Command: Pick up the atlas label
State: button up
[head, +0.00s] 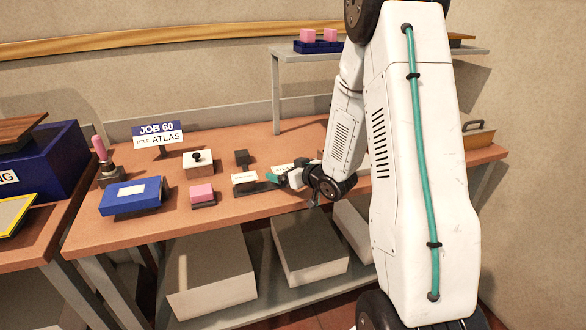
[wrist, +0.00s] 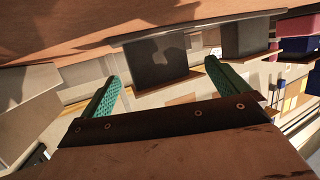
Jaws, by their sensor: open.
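My gripper (head: 273,179) is low over the bench, beside these holders. In the wrist view its two teal fingers (wrist: 162,70) are apart with nothing gripped.
A raised shelf (head: 345,55) is behind my arm.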

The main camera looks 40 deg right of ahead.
jog(key=c, duration=0.9)
jog(key=shift+r, duration=0.1)
jog(key=shift+c, duration=0.2)
